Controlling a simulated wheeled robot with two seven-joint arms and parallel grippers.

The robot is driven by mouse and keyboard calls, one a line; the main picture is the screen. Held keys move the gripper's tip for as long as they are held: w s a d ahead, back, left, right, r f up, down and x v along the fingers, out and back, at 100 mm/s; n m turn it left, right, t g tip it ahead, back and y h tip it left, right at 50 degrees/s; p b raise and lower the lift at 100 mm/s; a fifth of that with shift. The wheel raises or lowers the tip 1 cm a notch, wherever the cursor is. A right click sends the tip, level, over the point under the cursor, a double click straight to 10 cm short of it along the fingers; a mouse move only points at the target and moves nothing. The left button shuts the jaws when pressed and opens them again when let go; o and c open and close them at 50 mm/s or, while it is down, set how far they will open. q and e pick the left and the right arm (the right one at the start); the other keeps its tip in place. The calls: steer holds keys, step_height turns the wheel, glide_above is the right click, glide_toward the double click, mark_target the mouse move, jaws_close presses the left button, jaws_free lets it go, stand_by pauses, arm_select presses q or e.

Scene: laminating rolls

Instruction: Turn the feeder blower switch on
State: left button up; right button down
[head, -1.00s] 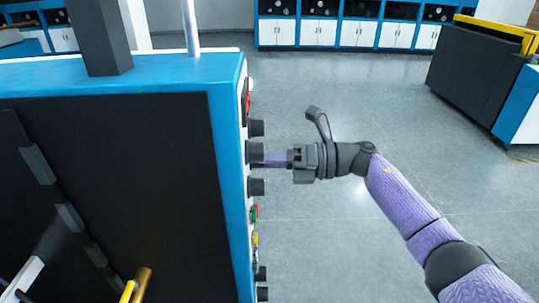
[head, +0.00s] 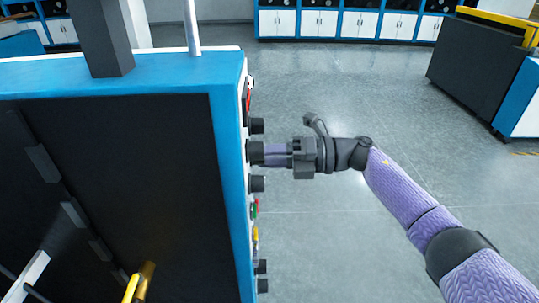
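A column of black knobs sticks out from the right side panel of the blue and black machine (head: 226,170). My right gripper (head: 268,154) points left at the middle knob (head: 256,152) of the upper three, its fingertips touching it or very close to it. Whether the fingers are closed around the knob cannot be told from this angle. The panel face is seen almost edge-on, so labels and switch positions are hidden, and I cannot tell which knob is the feeder blower switch. My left gripper is out of view.
Another black knob sits above (head: 257,126) and one below (head: 258,184). Green and yellow controls (head: 255,232) and more black knobs (head: 261,267) are lower down. A red part (head: 248,98) is near the top. The grey floor (head: 350,240) to the right is open.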

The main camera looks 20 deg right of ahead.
steer(key=shift+c, duration=1.5)
jaws_free()
steer(key=b+v, duration=0.3)
steer(key=v, duration=0.7)
